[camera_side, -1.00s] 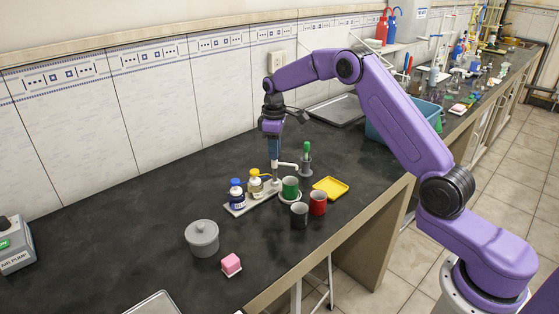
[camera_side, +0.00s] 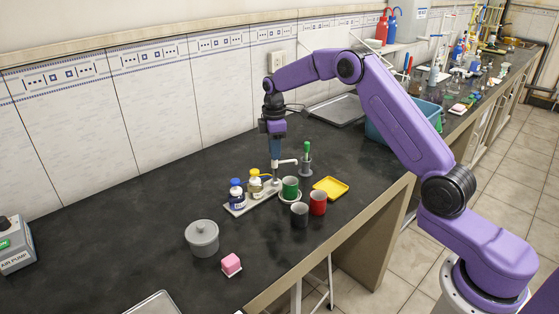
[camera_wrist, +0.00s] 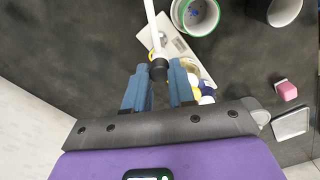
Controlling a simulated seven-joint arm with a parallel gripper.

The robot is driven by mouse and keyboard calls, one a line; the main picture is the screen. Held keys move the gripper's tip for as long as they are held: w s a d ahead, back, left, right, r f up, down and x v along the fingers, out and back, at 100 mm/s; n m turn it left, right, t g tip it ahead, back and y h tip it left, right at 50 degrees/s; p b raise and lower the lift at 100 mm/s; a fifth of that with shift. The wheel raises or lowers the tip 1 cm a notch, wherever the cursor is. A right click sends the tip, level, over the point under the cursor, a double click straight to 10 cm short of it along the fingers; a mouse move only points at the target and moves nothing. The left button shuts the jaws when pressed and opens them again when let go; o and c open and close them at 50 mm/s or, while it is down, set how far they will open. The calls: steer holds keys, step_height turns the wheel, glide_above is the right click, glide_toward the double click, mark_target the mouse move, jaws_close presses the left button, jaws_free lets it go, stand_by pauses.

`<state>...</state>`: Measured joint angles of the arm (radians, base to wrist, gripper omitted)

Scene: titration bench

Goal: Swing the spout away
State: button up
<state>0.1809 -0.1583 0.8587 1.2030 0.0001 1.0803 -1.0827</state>
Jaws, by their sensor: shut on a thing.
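The white spout (camera_side: 288,161) sticks out to the right from the top of a short upright post (camera_side: 276,174) on a grey base plate (camera_side: 238,211). My gripper (camera_side: 275,161) points down over the post. In the wrist view my gripper (camera_wrist: 161,74) has its two blue fingers on either side of the spout's black end (camera_wrist: 158,70), shut on it. The white spout tube (camera_wrist: 153,28) runs up out of that view, left of the green cup (camera_wrist: 195,14). In the side view the green cup (camera_side: 290,186) stands on a white round pad (camera_side: 293,196).
A blue-capped bottle (camera_side: 236,194) and a yellow-capped bottle (camera_side: 255,184) stand left of the post. A dark cup (camera_side: 299,215), a red cup (camera_side: 318,203), a yellow tray (camera_side: 331,188) and a green-handled tool in a holder (camera_side: 306,164) are close by.

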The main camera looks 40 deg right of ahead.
steer(key=n, duration=0.5)
steer(key=shift+n, duration=0.4)
steer(key=o, duration=1.4)
steer(key=shift+r, duration=3.5)
